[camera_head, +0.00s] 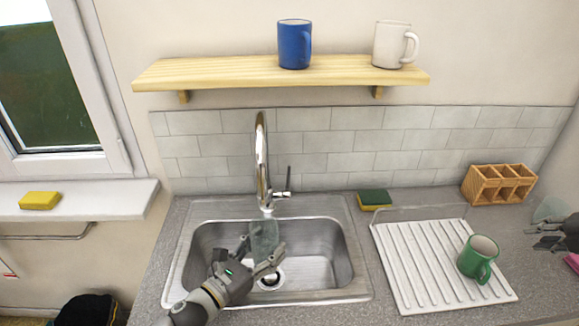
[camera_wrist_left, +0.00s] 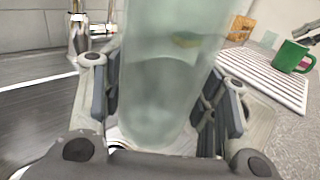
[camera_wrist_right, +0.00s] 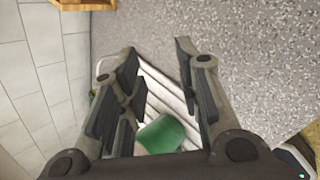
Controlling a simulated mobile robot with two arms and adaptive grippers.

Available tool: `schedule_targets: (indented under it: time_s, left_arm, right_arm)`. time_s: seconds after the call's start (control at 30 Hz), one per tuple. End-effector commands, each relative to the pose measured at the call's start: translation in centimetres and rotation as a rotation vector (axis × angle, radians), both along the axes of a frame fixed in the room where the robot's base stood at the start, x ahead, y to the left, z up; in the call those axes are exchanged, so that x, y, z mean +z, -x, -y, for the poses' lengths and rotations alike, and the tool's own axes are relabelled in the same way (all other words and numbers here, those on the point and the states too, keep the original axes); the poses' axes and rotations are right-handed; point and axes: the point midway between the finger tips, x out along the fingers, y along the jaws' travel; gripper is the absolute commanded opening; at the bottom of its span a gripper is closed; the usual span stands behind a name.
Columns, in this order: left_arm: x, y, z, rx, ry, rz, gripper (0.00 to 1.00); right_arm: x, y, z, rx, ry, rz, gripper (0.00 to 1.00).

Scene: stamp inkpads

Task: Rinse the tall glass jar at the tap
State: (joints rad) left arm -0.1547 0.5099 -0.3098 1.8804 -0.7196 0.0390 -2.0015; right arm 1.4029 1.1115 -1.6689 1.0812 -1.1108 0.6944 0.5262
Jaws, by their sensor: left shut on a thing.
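The tall glass jar (camera_head: 264,237) is greenish and see-through, and stands about upright over the sink, just below the tap (camera_head: 262,160). My left gripper (camera_head: 261,249) is shut around the jar; in the left wrist view the jar (camera_wrist_left: 170,75) sits between both fingers. The tap also shows at the left of that view (camera_wrist_left: 79,35). I cannot tell whether water runs from the spout. My right gripper (camera_head: 549,236) is at the far right edge; in the right wrist view (camera_wrist_right: 155,60) its fingers are apart with nothing between the tips.
The steel sink (camera_head: 335,283) is otherwise clear. Right of it are a white drainboard (camera_head: 415,270) with a green mug (camera_head: 476,260), a sponge (camera_head: 374,199) and a wooden caddy (camera_head: 498,184). A shelf (camera_head: 230,72) above holds a blue mug (camera_head: 294,44) and a white mug (camera_head: 391,45).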

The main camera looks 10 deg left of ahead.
Motion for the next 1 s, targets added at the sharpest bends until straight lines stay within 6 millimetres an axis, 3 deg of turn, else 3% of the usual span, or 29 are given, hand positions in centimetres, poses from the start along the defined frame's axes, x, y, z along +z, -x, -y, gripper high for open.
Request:
schedule_targets:
  time_s: [0.03, 0.2, 0.5, 0.77, 0.9, 1.0]
  left_arm:
    - [0.1, 0.0, 0.0, 0.0, 0.0, 0.001, 0.21]
    - [0.1, 0.0, 0.0, 0.0, 0.0, 0.001, 0.21]
    - [0.1, 0.0, 0.0, 0.0, 0.0, 0.001, 0.21]
    - [0.1, 0.0, 0.0, 0.0, 0.0, 0.001, 0.21]
    - [0.1, 0.0, 0.0, 0.0, 0.0, 0.001, 0.21]
    - [0.1, 0.0, 0.0, 0.0, 0.0, 0.001, 0.21]
  right_arm:
    - [-0.2, -1.2, -2.9, 0.063, 0.004, 0.036, 0.31]
    - [0.1, -4.3, -11.6, 0.247, 0.021, 0.183, 0.31]
    - [1.9, -6.8, -27.8, 0.502, 0.012, 0.48, 0.31]
    - [5.8, -6.0, -41.6, 0.61, -0.031, 0.788, 0.31]
    - [9.3, -4.4, -48.3, 0.594, -0.059, 0.975, 0.31]
    - [12.2, -3.1, -52.2, 0.533, -0.062, 1.107, 0.31]
